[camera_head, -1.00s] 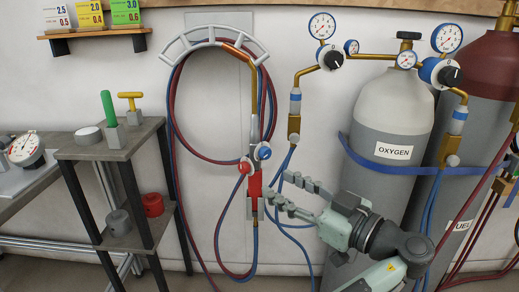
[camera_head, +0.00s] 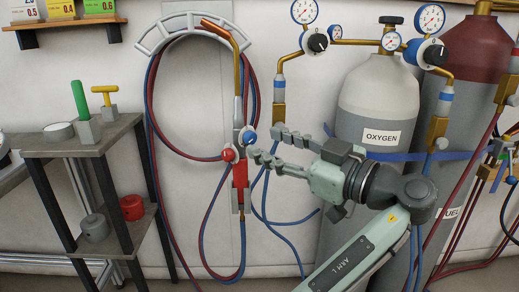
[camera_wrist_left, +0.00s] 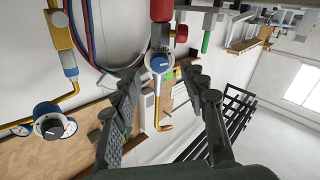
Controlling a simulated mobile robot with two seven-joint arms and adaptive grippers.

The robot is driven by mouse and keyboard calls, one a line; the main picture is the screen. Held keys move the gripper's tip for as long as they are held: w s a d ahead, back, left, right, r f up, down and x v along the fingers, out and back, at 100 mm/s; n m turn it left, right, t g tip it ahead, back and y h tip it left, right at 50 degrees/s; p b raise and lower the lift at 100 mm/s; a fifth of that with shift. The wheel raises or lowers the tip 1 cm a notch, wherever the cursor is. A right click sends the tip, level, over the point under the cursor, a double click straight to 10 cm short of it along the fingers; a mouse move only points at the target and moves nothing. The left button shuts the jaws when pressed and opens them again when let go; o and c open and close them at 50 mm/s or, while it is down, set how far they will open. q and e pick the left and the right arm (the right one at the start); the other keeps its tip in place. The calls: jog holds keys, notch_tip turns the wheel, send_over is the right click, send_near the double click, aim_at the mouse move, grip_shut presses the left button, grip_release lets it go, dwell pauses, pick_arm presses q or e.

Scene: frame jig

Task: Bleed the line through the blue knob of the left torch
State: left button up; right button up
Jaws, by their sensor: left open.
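The left torch hangs upright on the wall, with a red handle (camera_head: 240,178) and a brass tube. Its blue knob (camera_head: 249,139) faces out at the right of the torch body, and a red knob (camera_head: 228,154) sits lower left. My left gripper (camera_head: 264,143) is open and empty, its fingertips at the blue knob's right. In the left wrist view the torch appears upside down. There the blue knob (camera_wrist_left: 159,63) shows in the gap between the open fingers (camera_wrist_left: 162,82), near the tips. Whether the fingers touch it I cannot tell. My right gripper is not in view.
A grey hose hanger (camera_head: 180,32) holds red and blue hoses around the torch. The oxygen cylinder (camera_head: 376,105) and dark red fuel cylinder (camera_head: 480,60) stand behind my arm, with gauges above. A shelf stand (camera_head: 75,150) with a green-handled tool (camera_head: 78,100) is at left.

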aim_at(252, 138)
pick_arm(q)
jog(key=shift+x, duration=1.7)
grip_shut()
